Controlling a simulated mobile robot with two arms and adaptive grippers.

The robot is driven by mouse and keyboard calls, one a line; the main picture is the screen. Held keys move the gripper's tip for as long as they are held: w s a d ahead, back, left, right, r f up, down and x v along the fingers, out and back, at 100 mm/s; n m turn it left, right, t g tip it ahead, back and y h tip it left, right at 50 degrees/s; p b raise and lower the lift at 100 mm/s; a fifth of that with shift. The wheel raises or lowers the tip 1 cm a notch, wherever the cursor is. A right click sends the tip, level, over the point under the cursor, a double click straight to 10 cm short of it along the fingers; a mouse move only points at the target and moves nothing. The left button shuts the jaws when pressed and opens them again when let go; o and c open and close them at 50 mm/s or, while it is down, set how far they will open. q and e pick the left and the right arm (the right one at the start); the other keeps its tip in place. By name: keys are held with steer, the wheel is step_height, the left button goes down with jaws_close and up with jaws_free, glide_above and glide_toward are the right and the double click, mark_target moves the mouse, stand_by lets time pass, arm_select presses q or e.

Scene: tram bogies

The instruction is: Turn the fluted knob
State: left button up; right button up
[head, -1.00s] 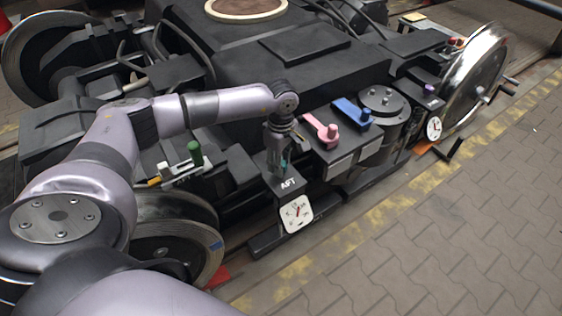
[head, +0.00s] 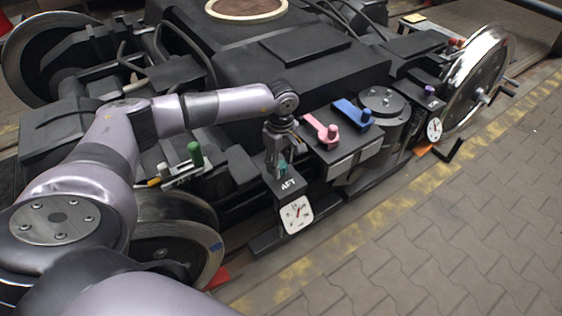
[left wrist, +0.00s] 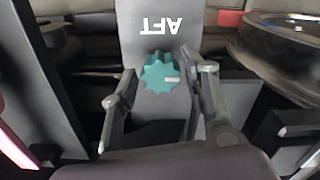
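The fluted knob (left wrist: 162,73) is teal with a scalloped edge and a small pale mark. It sits on a dark box labelled "AFT" (left wrist: 147,25); in the head view, a little of its teal (head: 283,168) shows beside my fingers. My left gripper (left wrist: 160,72) is open, one finger on each side of the knob, with visible gaps to it in the wrist view. In the head view, the left gripper (head: 278,160) points down over the box. A white dial (head: 296,214) with a red needle is on the front of the box. My right gripper is not in view.
A pink lever (head: 321,131) and a blue lever (head: 352,113) stand just right of the gripper. A green-handled control (head: 195,154) is to the left. A second dial (head: 434,129) and purple knob (head: 430,90) are farther right. Open paving (head: 450,230) lies in front.

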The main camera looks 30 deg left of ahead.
mark_target(281, 165)
arm_select(q)
steer(key=shift+o, duration=1)
step_height(281, 165, up, 12)
